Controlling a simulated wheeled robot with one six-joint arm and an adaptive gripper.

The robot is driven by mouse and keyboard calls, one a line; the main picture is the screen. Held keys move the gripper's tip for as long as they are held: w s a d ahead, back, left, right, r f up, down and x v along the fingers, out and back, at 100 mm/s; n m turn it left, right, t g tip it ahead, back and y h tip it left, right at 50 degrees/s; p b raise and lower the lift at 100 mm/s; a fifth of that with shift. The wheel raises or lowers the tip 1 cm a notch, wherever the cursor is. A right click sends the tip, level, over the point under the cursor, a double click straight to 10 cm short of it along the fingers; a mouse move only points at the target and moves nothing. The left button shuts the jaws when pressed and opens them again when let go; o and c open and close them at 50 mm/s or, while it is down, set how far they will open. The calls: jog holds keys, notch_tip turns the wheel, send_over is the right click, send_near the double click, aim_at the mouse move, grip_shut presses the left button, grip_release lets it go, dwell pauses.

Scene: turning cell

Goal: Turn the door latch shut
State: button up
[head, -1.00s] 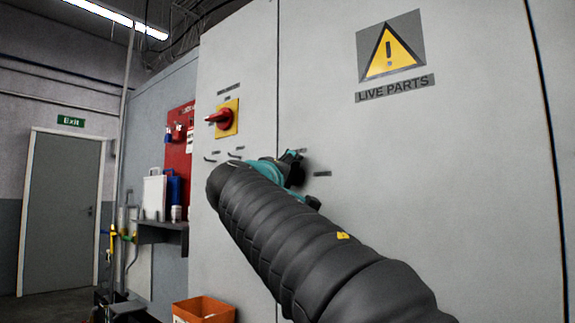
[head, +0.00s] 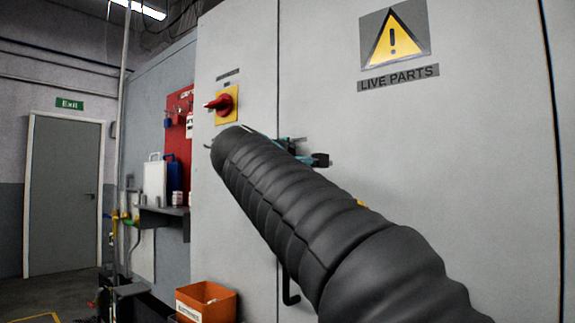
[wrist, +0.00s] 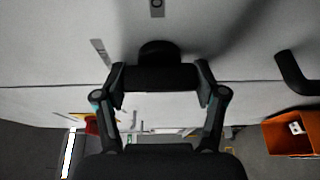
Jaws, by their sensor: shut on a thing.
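The door latch (wrist: 158,76) is a dark knob with a bar on a round base, on the grey cabinet door near the door seam. In the wrist view the bar lies across the picture, roughly parallel to the seam. My gripper (wrist: 161,84) has one finger at each end of the bar and is shut on it. In the head view my dark sleeved arm hides the latch and most of the gripper; only teal and black parts of the gripper show beyond the arm.
A red rotary switch (head: 221,104) on a yellow plate sits up and left of my gripper. A black bent handle (wrist: 293,72) stands out from the cabinet below. An orange bin (head: 208,301) is at the lower left. A live-parts sign (head: 395,40) is on the right door.

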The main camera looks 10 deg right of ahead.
dwell(0.3)
jog(key=o, duration=1.1)
jog(key=shift+o, duration=0.2)
jog(key=shift+s, duration=0.1)
jog(key=v, duration=1.2)
